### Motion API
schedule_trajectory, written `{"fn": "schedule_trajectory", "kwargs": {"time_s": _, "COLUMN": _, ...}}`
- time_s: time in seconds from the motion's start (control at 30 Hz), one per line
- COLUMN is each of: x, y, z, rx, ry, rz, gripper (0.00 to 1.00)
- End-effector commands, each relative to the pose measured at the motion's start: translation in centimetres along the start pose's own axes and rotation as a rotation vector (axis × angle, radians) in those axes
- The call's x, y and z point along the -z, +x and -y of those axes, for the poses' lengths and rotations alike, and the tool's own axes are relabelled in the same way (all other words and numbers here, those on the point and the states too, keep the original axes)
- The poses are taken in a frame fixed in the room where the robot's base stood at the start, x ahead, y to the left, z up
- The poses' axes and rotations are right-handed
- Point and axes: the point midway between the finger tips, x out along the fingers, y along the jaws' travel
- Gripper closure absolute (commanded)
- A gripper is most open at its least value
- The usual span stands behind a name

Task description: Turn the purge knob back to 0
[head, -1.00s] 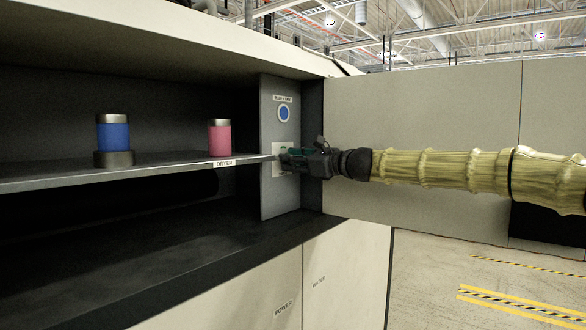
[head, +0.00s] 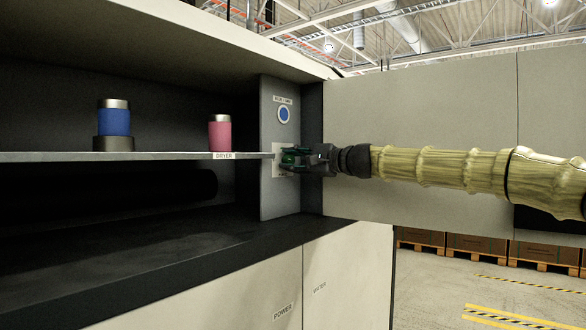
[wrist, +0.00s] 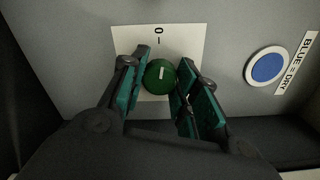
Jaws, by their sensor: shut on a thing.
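The purge knob (wrist: 160,76) is a round green knob with a short white mark, on a white plate (wrist: 187,40) on the grey panel. The mark points nearly at the "0" line above it, with a slight tilt. My gripper (wrist: 162,80) is shut on the knob, one finger on each side. In the head view my gripper (head: 302,159) reaches in from the right to the panel, and its fingers hide much of the knob and plate.
A blue indicator (wrist: 267,68) labelled "BLUE = DRY" sits beside the plate. The dryer shelf (head: 180,156) ends close to my fingers and bears a blue canister (head: 114,122) and a pink canister (head: 220,134). A pale wall (head: 420,125) stands behind my arm.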

Motion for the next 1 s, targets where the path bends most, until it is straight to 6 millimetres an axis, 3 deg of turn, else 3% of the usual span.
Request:
{"fn": "schedule_trajectory", "kwargs": {"time_s": 0.4, "x": 0.00, "y": -0.02, "z": -0.03, "rx": 0.000, "ry": -0.165, "rz": 0.001, "gripper": 0.93}}
{"fn": "schedule_trajectory", "kwargs": {"time_s": 0.9, "x": -0.02, "y": 0.00, "z": -0.04, "rx": -0.001, "ry": -0.180, "rz": 0.001, "gripper": 0.94}}
{"fn": "schedule_trajectory", "kwargs": {"time_s": 0.93, "x": -0.02, "y": 0.01, "z": -0.05, "rx": -0.001, "ry": -0.180, "rz": 0.001, "gripper": 0.66}}
{"fn": "schedule_trajectory", "kwargs": {"time_s": 1.0, "x": -0.01, "y": 0.01, "z": -0.05, "rx": -0.001, "ry": -0.180, "rz": 0.001, "gripper": 0.53}}
